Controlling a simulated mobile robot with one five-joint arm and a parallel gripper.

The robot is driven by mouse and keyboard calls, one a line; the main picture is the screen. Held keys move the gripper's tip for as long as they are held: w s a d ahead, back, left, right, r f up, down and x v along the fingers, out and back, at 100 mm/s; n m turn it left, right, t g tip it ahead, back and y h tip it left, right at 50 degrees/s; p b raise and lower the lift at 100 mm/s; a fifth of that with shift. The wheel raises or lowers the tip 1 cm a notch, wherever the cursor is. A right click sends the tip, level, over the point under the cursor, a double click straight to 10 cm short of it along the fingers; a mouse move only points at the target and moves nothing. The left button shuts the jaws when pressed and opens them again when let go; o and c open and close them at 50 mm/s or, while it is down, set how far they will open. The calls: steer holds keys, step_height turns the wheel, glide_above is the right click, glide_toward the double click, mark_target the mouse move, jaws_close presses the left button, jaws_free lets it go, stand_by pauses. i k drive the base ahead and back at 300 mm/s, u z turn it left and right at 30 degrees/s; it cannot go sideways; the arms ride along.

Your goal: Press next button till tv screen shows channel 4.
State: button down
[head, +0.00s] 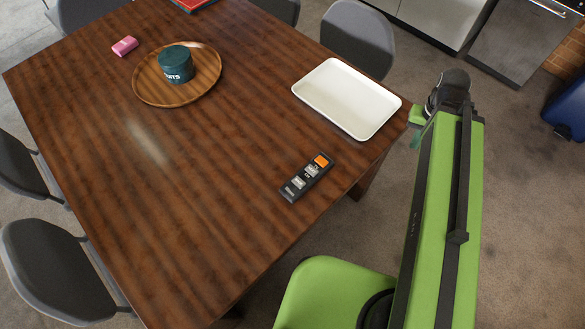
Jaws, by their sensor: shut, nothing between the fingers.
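A dark remote (307,177) lies on the wooden table near its right edge, set at a slant. It has an orange button (321,161) at its upper right end and pale buttons below it; their labels are too small to read. My gripper (418,134) is at the end of my green arm, just past the table's right edge, right of and beyond the remote and apart from it. It is small and partly hidden by the arm, and it looks shut and empty. No TV screen shows in this view, so the channel cannot be seen.
A white tray (346,97) lies on the table (215,160) between the remote and the far edge. A pink object (124,46) lies beyond. Grey chairs (358,36) surround the table. The table left of the remote is clear.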

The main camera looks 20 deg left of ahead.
mark_target(310, 169)
steer(key=z, duration=0.3)
steer(key=k, duration=0.1)
steer(key=u, duration=2.45)
steer(key=k, duration=1.35)
steer(key=u, duration=1.05)
steer(key=i, duration=0.95)
